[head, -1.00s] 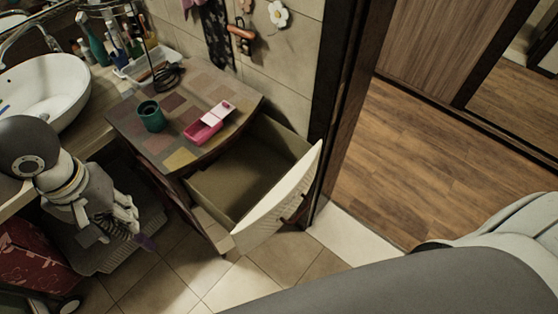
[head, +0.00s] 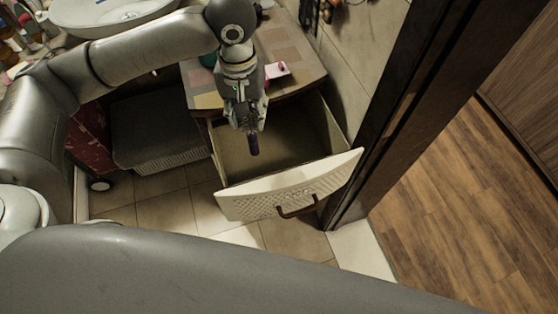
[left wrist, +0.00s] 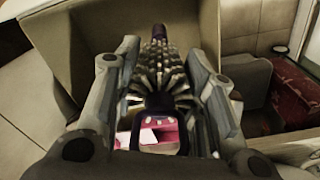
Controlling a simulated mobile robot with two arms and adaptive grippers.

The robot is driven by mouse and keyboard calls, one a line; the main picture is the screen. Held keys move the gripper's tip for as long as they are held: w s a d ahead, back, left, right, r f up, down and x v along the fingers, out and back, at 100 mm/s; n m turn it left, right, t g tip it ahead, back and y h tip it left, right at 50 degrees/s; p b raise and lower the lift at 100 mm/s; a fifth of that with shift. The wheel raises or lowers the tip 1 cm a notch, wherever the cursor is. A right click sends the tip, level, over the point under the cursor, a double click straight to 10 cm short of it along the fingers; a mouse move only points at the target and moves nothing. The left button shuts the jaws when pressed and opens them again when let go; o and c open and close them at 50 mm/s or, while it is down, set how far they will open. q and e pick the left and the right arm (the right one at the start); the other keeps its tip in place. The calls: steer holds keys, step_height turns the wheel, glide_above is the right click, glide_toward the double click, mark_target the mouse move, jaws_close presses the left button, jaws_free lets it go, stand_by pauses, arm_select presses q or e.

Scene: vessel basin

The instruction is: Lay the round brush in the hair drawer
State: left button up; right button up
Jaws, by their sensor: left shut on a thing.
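The hair drawer (head: 290,188) is pulled out of the cabinet, with a pale patterned front and a brown handle. The visible part of its inside is empty. My left gripper (head: 247,120) is above the open drawer, pointing down. It is shut on the round brush, whose dark purple end (head: 253,144) hangs below the fingers over the drawer. The left wrist view shows the brush's grey bristled head (left wrist: 158,78) between the two fingers (left wrist: 163,62), with beige surfaces behind it. My right gripper is not in view.
A dark door frame (head: 375,110) rises right of the drawer. A grey lidded basket (head: 155,130) stands left of the cabinet.

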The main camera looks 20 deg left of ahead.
arm_select(q)
steer(key=w+d+f+n, duration=0.2)
steer(key=w+d+f, duration=0.2)
steer(key=w, duration=0.3)
step_height(320, 180, down, 10)
steer(key=p, duration=0.1)
steer(key=shift+w+a+n, duration=0.2)
steer(key=shift+n, duration=0.1)
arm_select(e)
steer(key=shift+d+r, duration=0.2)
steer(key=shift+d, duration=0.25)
arm_select(q)
steer(key=shift+f, duration=0.15)
steer(key=o, duration=1)
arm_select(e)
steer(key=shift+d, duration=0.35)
